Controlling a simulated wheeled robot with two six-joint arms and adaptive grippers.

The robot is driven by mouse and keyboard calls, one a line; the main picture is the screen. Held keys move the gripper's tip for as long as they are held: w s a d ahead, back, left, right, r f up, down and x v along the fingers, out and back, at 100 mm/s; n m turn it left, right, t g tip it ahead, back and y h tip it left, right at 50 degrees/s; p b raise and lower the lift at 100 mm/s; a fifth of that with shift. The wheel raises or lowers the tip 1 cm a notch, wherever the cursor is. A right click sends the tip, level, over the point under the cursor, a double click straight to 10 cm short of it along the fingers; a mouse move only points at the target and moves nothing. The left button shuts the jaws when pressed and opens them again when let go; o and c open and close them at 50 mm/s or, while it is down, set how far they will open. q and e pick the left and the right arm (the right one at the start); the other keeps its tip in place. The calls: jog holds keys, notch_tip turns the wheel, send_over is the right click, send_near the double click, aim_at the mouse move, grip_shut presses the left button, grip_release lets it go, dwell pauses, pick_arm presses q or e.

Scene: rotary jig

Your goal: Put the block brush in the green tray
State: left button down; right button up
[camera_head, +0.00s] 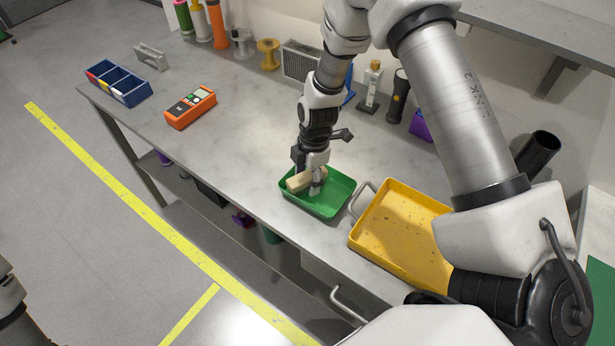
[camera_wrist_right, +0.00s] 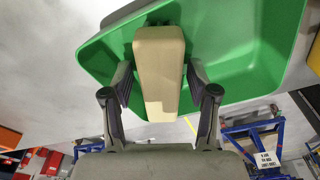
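The block brush (camera_head: 300,181), a beige block, is over the green tray (camera_head: 343,196), within its rim in the head view. My right gripper (camera_head: 314,188) reaches down to it from above. In the right wrist view the block brush (camera_wrist_right: 160,75) lies between the two fingers of the right gripper (camera_wrist_right: 160,78), whose tips meet its sides. The green tray (camera_wrist_right: 235,50) shows behind it. I cannot tell whether the brush touches the tray floor; its bristles are mostly hidden. My left gripper is not in view.
A yellow tray (camera_head: 385,248) with handles stands right of the green tray. An orange meter (camera_head: 190,106) and a blue divided bin (camera_head: 118,84) are on the left of the bench. Bottles and spools line the back. The bench between meter and green tray is clear.

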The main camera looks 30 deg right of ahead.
jog(key=shift+r+p, duration=0.3)
jog(key=shift+r, duration=0.05)
notch_tip(320, 180, up, 12)
jog(key=d+b, duration=0.1)
jog(key=b, duration=0.1)
jog(key=shift+d+f, duration=0.2)
jog(key=shift+d, duration=0.05)
jog(key=shift+f, duration=0.1)
dwell(0.9)
